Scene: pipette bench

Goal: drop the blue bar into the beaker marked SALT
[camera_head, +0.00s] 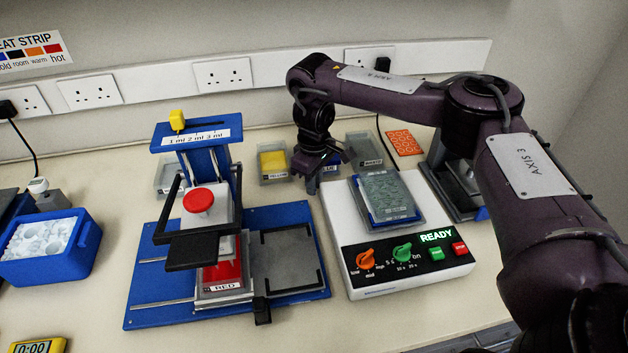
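I see no beaker marked SALT and no loose bar that I can make out as the blue bar. My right gripper (326,176) points down at the back of the bench, over a small tray with a partly hidden label (329,169). Its two fingertips look apart, with the label showing between them. I cannot see anything held. The gripper hides most of that tray, so its contents cannot be told. A small blue patch (482,213) shows beside my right arm, too hidden to identify. My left gripper is not in view.
A blue press (150,308) with a red knob (198,201) stands centre left. A white READY device (375,288) carries a grey plate (385,195). A yellow tray (273,162) and a grey tray (366,150) flank the gripper. A blue ice box (50,268) stands left.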

